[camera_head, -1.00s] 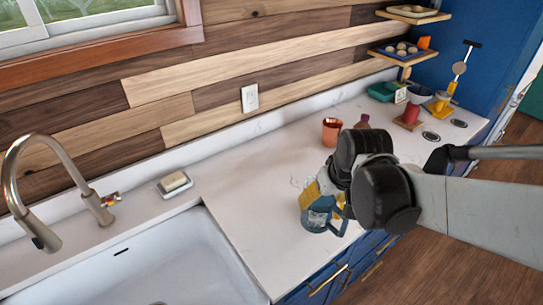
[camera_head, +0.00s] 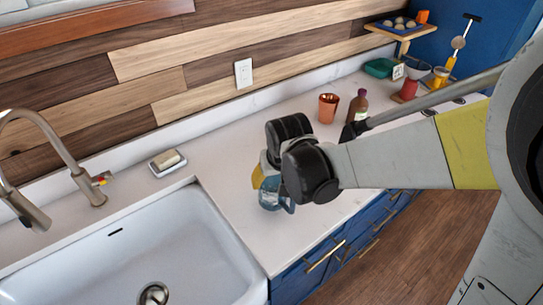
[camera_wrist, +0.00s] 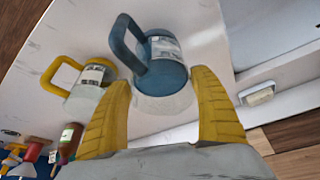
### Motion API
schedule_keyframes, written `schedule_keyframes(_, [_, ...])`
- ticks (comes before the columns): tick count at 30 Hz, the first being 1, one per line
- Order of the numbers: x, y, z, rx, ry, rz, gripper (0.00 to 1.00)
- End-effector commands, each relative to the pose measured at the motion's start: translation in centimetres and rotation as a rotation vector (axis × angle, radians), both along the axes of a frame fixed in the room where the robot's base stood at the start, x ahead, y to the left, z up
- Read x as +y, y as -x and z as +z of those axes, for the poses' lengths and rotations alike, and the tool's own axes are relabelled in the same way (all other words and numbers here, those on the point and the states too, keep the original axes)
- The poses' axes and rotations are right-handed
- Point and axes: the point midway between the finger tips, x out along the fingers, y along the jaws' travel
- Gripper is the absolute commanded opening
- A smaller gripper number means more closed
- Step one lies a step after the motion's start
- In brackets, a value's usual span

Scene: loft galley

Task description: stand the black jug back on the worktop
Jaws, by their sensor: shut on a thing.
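No black jug shows; the jug at my gripper is dark blue with a pale label and a pale lower part. In the head view this blue jug (camera_head: 269,194) is at the worktop's front part, right of the sink, partly hidden by my wrist. In the wrist view the blue jug (camera_wrist: 163,77) is between the yellow fingers of my gripper (camera_wrist: 160,100), its handle toward the upper left. My gripper is shut on it. I cannot tell whether the jug touches the white worktop (camera_head: 235,215).
A white jug with a yellow handle (camera_wrist: 88,82) stands beside the blue one in the wrist view. A copper cup (camera_head: 328,108) and a brown bottle (camera_head: 358,106) stand farther back. The sink (camera_head: 150,240) is to the left, with a soap dish (camera_head: 167,163) behind it.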

Motion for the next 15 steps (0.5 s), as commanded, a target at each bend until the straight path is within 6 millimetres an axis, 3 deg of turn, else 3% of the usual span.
schedule_keyframes(6, [0.0, 0.0, -3.1, -0.001, 0.0, 0.0, 0.34])
schedule_keyframes(15, [0.0, 0.0, -3.2, -0.001, 0.0, 0.0, 0.34])
